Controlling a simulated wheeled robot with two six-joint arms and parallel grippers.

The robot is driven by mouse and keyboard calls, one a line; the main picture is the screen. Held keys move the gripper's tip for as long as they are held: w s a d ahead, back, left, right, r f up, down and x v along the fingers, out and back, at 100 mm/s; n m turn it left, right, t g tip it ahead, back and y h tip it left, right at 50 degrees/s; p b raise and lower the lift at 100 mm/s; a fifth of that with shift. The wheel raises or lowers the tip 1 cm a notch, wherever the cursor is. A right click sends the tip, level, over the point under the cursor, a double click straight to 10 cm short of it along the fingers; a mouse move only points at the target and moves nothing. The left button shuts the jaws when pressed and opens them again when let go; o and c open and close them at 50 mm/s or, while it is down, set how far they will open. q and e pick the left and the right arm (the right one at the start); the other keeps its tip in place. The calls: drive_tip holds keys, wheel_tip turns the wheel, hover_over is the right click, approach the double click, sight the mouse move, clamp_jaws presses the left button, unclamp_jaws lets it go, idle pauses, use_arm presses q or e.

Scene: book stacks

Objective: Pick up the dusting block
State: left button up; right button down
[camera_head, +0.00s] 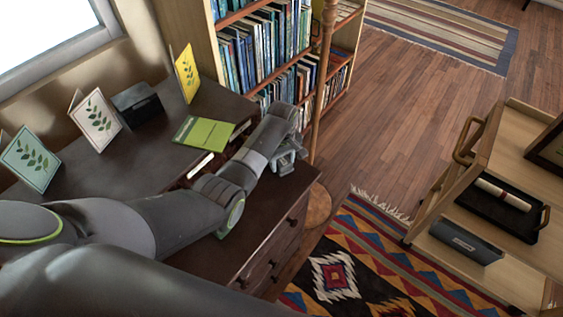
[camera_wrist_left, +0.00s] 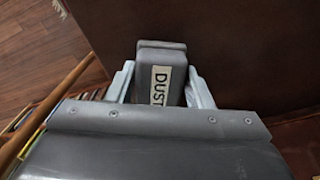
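The dusting block (camera_wrist_left: 160,75) is a grey block with a pale label reading "DUST" in the left wrist view. It sits between the two fingers of my left gripper (camera_wrist_left: 161,88), which lie against its sides with no clear gap. In the head view my left gripper (camera_head: 287,157) is over the right end of the dark brown dresser (camera_head: 262,205); the block is hard to make out there. Whether the block rests on the dresser top or hangs just above it, I cannot tell. My right gripper is not in view.
A bookcase (camera_head: 262,50) and a wooden post (camera_head: 324,80) are behind. A wooden cart (camera_head: 485,205) stands right, beyond a patterned rug (camera_head: 375,265).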

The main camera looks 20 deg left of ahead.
sight(282, 159)
use_arm(q)
drive_tip(key=c, duration=0.5)
drive_tip(key=shift+r, duration=0.1)
drive_tip(key=shift+c, duration=0.2)
wheel_tip(282, 159, up, 10)
drive_tip(key=shift+f, duration=0.1)
drive_tip(key=o, duration=0.5)
drive_tip(key=c, duration=0.3)
